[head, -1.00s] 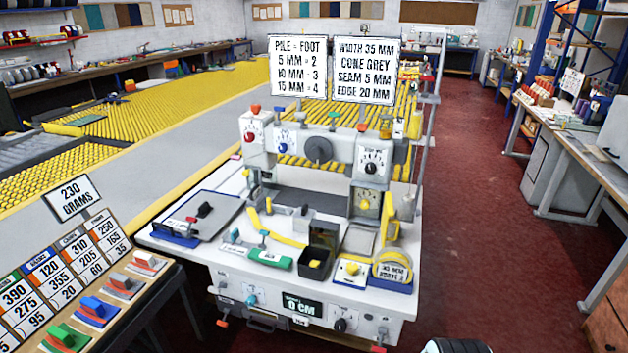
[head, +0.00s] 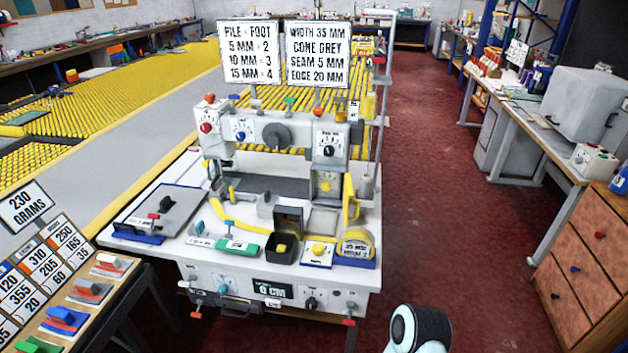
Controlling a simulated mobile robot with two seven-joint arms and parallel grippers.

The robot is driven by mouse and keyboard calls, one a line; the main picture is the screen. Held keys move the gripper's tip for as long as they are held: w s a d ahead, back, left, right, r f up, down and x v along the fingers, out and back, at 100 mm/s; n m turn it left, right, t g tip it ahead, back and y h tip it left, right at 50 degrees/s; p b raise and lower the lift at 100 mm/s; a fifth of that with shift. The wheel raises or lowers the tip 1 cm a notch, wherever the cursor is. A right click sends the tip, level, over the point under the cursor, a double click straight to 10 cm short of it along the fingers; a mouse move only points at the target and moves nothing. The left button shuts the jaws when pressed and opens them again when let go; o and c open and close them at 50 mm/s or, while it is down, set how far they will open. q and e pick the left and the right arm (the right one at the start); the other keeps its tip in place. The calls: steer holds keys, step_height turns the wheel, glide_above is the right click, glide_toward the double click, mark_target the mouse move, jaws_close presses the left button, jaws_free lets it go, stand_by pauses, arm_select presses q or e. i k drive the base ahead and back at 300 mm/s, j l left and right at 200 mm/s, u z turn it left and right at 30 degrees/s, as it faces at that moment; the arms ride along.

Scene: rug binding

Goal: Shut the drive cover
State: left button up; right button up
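The binding machine (head: 270,140) stands on a white table (head: 190,270) left of the middle of the head view. It has a grey head with dials and a raised arm. A dark box-like part (head: 288,221) stands at the front of the bed. I cannot tell which part is the drive cover, or how far open it is. A white and black part of my arm shows at the bottom right. Neither gripper is in view.
The tabletop holds a grey plate (head: 165,208), a green block (head: 237,246), a black bin (head: 281,250) and a yellow tape roll (head: 356,244). A sample bench (head: 85,300) stands at left. Wooden drawers (head: 585,260) stand at right. Red floor (head: 440,200) is clear between.

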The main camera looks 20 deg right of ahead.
mark_target(348, 191)
steer(key=l, duration=2.15)
